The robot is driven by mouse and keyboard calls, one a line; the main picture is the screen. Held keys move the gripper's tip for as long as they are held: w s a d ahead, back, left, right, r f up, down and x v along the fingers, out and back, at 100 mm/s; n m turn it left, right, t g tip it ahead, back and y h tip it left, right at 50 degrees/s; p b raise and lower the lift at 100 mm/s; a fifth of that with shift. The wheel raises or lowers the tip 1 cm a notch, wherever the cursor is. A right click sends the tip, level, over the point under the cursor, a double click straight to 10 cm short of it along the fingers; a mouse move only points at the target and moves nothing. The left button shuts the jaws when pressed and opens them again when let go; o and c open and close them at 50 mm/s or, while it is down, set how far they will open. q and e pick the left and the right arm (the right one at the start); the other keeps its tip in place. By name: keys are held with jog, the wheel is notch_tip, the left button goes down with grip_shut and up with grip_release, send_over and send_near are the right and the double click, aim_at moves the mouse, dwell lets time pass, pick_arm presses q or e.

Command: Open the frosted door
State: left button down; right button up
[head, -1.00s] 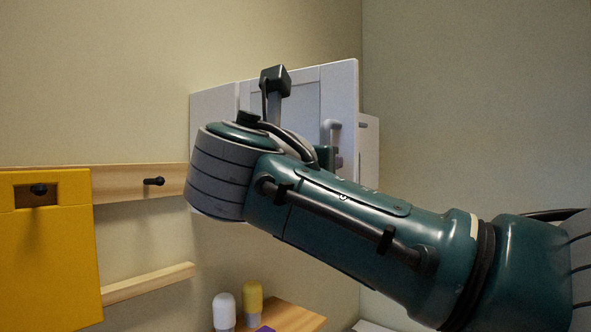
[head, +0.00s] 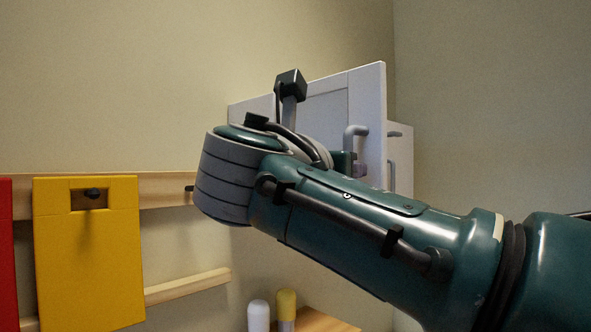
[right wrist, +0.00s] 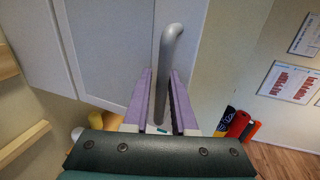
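The frosted door (head: 327,97) is a pale framed panel on a white wall cabinet, mostly behind my right arm in the head view. Its right edge stands out in front of the lower white cabinet part (head: 404,150), so it looks ajar. The grey bar handle (head: 356,132) is near that edge. In the right wrist view the door (right wrist: 118,45) fills the upper middle. The handle (right wrist: 168,55) runs down between the purple fingers of my right gripper (right wrist: 161,75), which look closed around it. In the head view my arm hides most of this gripper. My left gripper is not in view.
A yellow board (head: 95,270) and a red board (head: 6,255) hang by a wooden rail (head: 165,187) at left. White (head: 258,316) and yellow-topped (head: 286,304) bottles stand below the arm. Coloured rolls (right wrist: 238,122) stand at right in the wrist view.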

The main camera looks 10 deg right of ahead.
jog(key=o, duration=0.3)
jog(key=shift+o, duration=0.2)
jog(key=b+v, duration=0.6)
jog(key=v, duration=0.4)
